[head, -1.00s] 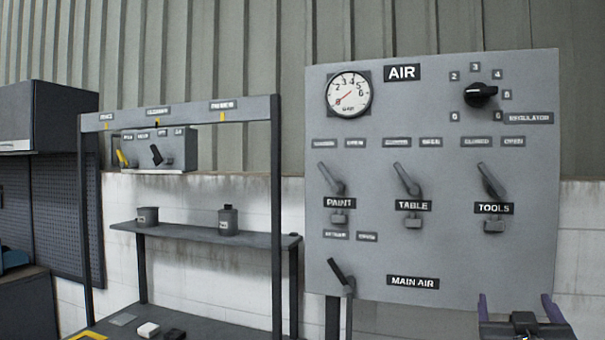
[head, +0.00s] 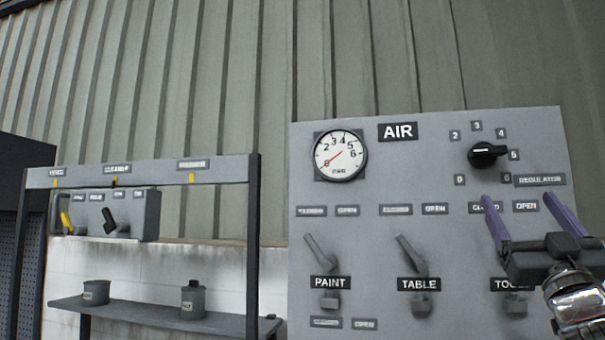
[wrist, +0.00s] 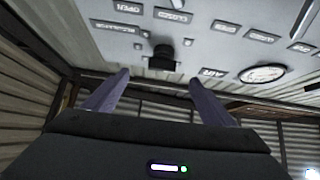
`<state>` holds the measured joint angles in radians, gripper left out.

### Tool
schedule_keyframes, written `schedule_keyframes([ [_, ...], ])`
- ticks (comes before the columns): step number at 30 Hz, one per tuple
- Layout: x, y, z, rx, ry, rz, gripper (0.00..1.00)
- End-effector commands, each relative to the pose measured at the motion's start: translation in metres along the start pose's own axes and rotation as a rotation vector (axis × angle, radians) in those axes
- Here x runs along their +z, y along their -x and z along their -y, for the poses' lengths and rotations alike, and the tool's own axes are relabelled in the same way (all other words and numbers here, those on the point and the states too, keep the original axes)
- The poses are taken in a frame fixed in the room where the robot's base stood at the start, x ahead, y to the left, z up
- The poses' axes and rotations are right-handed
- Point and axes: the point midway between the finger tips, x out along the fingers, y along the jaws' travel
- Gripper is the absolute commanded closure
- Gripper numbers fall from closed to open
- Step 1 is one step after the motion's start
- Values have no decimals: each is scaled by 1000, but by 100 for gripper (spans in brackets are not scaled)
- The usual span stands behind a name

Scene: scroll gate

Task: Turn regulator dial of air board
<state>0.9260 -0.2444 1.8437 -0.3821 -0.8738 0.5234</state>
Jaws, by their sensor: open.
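The grey air board (head: 400,165) stands at the right in the head view. In the wrist view the dial (wrist: 162,58) lies ahead, between and beyond the fingertips. The pressure gauge (head: 340,155) at the upper left has its red needle near 0. My gripper (head: 520,203) has two purple fingers, spread open and empty. In the head view it is below and right of the dial, covering part of the tools valve. The fingers appear apart from the dial.
Paint (head: 322,255) and table (head: 411,255) valve levers are on the lower board. A grey rack with a shelf (head: 150,315) and a small switch box (head: 140,215) stands at the left. The space above the board is clear.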

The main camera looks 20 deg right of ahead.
Motion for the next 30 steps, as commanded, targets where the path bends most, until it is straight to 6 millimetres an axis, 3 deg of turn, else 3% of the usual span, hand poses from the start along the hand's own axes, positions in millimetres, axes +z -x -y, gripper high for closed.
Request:
schedule_keyframes([
  [4, -9, -4, 4, -19, -12, -21, 23],
  [17, -8, -8, 7, -24, -17, -21, 23],
  [30, -8, -50, 8, -24, -18, -20, 23],
])
